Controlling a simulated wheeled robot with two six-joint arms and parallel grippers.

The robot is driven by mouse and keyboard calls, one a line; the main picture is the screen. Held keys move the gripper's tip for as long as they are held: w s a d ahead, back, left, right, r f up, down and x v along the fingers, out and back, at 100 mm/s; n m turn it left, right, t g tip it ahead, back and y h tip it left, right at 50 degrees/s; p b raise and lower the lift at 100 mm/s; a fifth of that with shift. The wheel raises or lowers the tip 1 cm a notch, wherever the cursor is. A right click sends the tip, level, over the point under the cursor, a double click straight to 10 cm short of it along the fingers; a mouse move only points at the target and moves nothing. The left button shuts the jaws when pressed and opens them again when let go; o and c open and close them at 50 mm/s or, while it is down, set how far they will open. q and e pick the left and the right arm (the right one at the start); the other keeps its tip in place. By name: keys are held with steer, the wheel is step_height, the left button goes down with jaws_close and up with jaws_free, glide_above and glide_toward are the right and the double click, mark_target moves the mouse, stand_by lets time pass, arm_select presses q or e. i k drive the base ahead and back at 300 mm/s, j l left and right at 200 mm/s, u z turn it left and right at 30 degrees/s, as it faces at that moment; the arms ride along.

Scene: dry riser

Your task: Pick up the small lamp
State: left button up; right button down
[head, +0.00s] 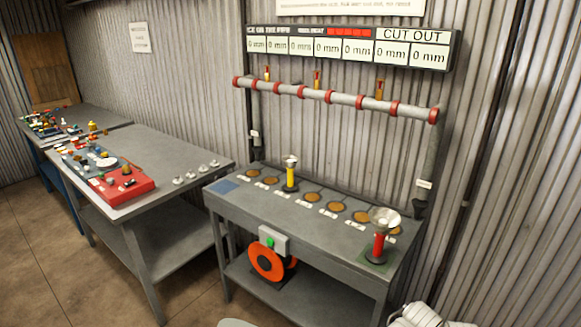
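A small lamp with a yellow body and a pale head (291,175) stands upright on the grey bench (330,235), towards its back left. A larger lamp with a red body and a wide, bright round head (380,240) stands on a dark green square at the bench's right end. Neither of my grippers can be made out in the head view. White rounded parts at the bottom right edge look like part of my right arm, with no fingers showing.
A row of brown discs with labels (311,197) runs along the bench top. A pipe with red rings (345,99) spans above it, under a display board (350,47). An orange reel (267,262) is below. A cluttered table with a red box (122,185) stands left.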

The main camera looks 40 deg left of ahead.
mark_target(290, 161)
steer(key=i+j+z, duration=0.25)
steer(key=j, duration=1.25)
steer(key=j+z, duration=0.25)
steer(key=j, duration=1.2)
